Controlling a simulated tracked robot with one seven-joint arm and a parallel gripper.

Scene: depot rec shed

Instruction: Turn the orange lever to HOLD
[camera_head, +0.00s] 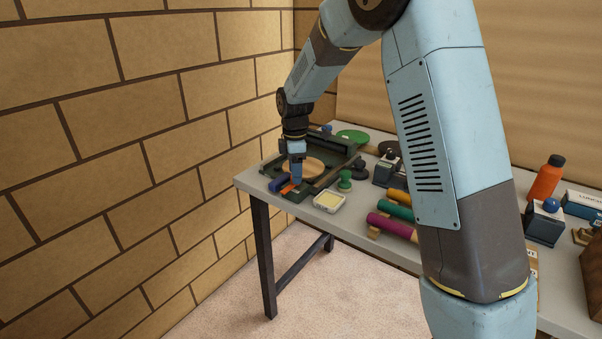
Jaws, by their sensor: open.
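The orange lever (289,188) shows as a small orange piece at the front left of a dark green tray-like device (322,181) on the table. My gripper (295,180) points down right at the lever, with its blue fingers in front of part of it. It is open. I cannot tell whether the fingers touch the lever or stand around it. No HOLD mark is legible from here, and the lever's exact angle is partly hidden.
A brick wall (150,150) is close on the left. My arm hides part of the table.

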